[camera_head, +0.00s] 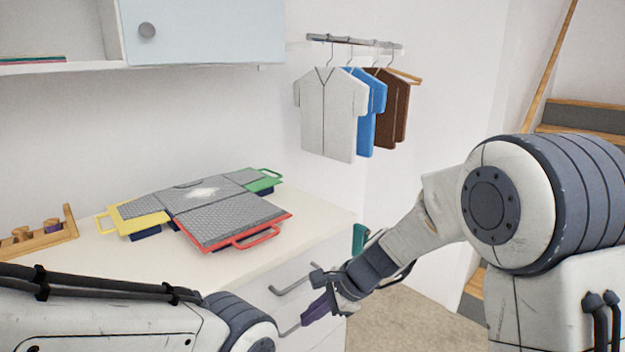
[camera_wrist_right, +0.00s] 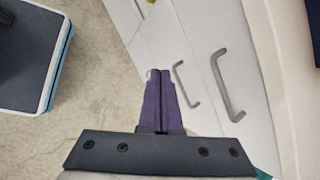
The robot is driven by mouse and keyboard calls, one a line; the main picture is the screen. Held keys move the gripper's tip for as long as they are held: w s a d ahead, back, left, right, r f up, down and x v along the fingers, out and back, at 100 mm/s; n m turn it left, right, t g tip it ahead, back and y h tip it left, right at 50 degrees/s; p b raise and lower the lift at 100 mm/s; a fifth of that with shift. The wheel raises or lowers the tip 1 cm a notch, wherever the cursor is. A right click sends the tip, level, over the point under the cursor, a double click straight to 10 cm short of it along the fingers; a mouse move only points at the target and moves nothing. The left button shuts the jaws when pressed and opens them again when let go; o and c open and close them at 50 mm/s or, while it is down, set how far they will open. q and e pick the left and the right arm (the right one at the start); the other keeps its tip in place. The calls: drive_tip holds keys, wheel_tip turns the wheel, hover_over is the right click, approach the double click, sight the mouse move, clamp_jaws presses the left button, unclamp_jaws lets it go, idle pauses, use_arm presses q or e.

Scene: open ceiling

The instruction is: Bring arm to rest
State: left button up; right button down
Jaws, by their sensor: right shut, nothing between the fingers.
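My right gripper (camera_head: 318,309) has purple fingers and hangs beside the front of the white drawer cabinet, below the countertop. It is shut with nothing in it. In the right wrist view the two purple fingers (camera_wrist_right: 160,75) lie together, pointing along the cabinet front near the grey handles (camera_wrist_right: 187,84). My right arm reaches in from the right. My left arm (camera_head: 130,315) crosses the lower left of the head view, and its gripper is out of the picture.
A grey folding board (camera_head: 235,218) with yellow, green and red handled edges lies on the white countertop (camera_head: 325,215). A wooden holder (camera_head: 45,235) stands at the left. Shirts (camera_head: 332,115) hang on a wall rail. Stairs (camera_head: 580,115) rise at the right. Carpet floor is open beside the cabinet.

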drive_tip(key=s+a+r+n+g+h, duration=0.1)
drive_tip(key=s+r+n+g+h, duration=0.2)
drive_tip(key=s+n, duration=1.2)
drive_tip(key=s+d+n+h, duration=0.3)
drive_tip(key=s+d+n, duration=0.35)
drive_tip(key=s, duration=0.45)
wheel_tip(320, 180, up, 14)
drive_tip(key=p, duration=1.5)
drive_tip(key=shift+a+r+t, duration=0.25)
drive_tip(key=shift+a+t, duration=0.15)
drive_tip(key=shift+w+n, duration=0.1)
drive_tip(key=shift+n, duration=0.15)
